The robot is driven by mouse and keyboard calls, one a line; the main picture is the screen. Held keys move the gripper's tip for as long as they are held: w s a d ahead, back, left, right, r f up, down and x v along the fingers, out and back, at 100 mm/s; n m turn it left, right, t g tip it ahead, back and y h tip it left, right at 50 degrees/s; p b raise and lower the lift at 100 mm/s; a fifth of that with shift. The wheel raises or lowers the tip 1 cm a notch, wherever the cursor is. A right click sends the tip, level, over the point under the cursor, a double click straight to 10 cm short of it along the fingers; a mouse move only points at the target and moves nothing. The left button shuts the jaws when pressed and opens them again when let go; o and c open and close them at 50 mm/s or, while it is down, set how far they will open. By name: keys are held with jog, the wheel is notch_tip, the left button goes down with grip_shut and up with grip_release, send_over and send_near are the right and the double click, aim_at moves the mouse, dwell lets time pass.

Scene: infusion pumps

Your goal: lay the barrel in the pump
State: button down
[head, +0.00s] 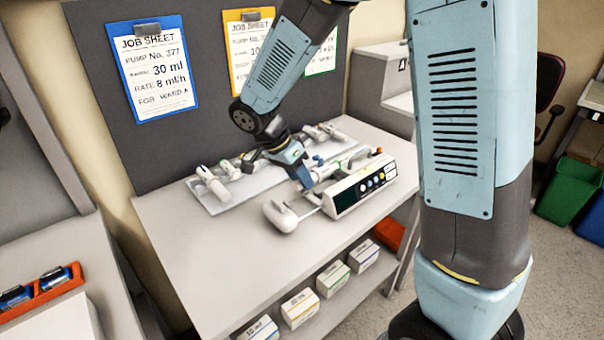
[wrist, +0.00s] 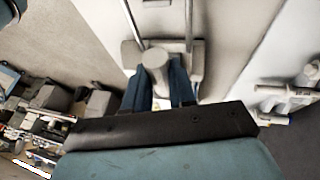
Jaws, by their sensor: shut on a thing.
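The pump (head: 362,187) is a white box with a dark display and coloured buttons, on the table's right part. A rounded white end piece (head: 283,215) stands out at its left on a thin rod. My gripper (head: 306,182) is low at the pump's left end, its blue fingers pointing down.
A flat tray (head: 215,207) with several white syringe-like pieces lies behind and left of the pump. The table's front left (head: 190,250) is clear. Labelled boxes (head: 300,307) stand on the shelf below. Job sheets (head: 152,68) hang on the back panel.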

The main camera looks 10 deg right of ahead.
jog(key=shift+w+f, duration=0.1)
jog(key=shift+f, duration=2.1)
jog(key=shift+a, duration=0.1)
jog(key=shift+f, duration=0.15)
dwell(0.4)
jog(key=c, duration=1.1)
grip_release()
jog(key=shift+c, duration=0.2)
jog(key=shift+r, duration=0.2)
jog(key=shift+r, duration=1.7)
